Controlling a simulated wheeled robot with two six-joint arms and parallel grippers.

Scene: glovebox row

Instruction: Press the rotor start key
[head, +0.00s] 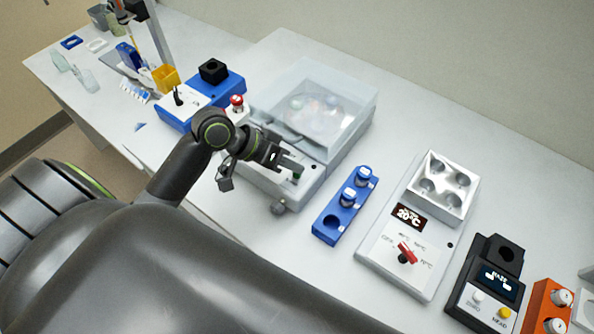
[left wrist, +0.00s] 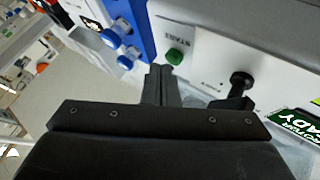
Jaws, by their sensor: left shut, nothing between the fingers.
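The centrifuge (head: 340,150) is a pale box with a clear lid over its rotor. Its green start key (head: 296,177) is on the front panel, and in the left wrist view the key (left wrist: 175,57) sits by the printed word START. My left gripper (head: 300,172) is shut and empty, with its fingertips close to the key. In the left wrist view, the fingertips (left wrist: 162,69) are just below and left of the key. I cannot tell whether they touch it. A black knob (left wrist: 241,80) is on the same panel to the right. My right gripper is not in view.
A blue rack (head: 343,208) with blue-capped tubes stands right of the centrifuge. Further right are a heating block (head: 398,258), a black device (head: 489,285) and an orange rack (head: 546,308). A blue-and-white device (head: 188,108) stands to the left. The bench between rack and heating block is clear.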

